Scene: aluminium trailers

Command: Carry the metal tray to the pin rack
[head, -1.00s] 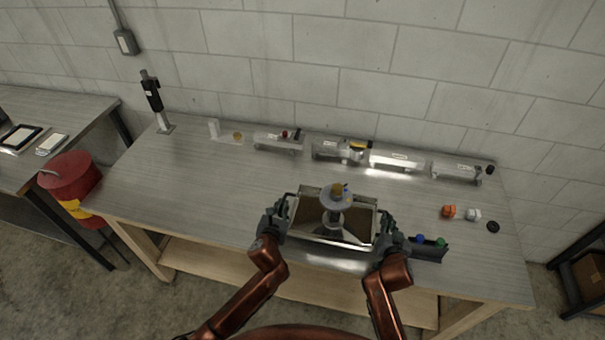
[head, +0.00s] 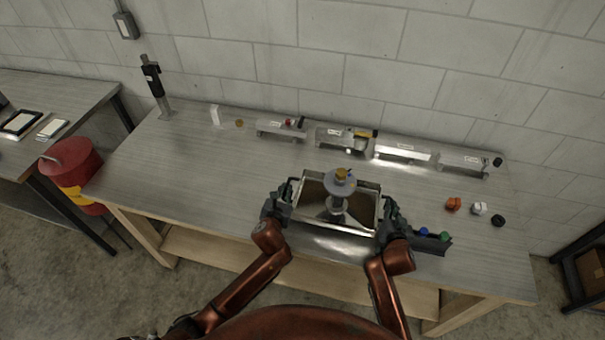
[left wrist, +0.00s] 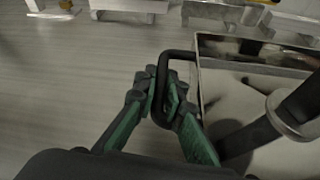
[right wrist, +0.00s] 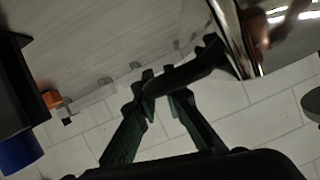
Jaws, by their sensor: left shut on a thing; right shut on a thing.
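The metal tray (head: 352,232) is a shallow, shiny open box with a dark handle at each end, over the front middle of the bench in the head view. A dark post with a grey disc and yellow top (head: 340,180) stands in it. My left gripper (head: 284,196) is shut on the tray's left handle, also seen in the left wrist view (left wrist: 165,92). My right gripper (head: 388,218) is shut on the right handle, also seen in the right wrist view (right wrist: 160,84). A dark rack (head: 436,245) with blue and green knobs lies just right of the right gripper; I cannot tell if it is the pin rack.
Several metal fixtures (head: 402,152) line the bench's back edge. Orange (head: 453,204), white (head: 479,208) and black (head: 498,221) pieces lie at the right. A red drum (head: 72,163) stands left of the bench. The bench's left half (head: 190,165) is largely clear.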

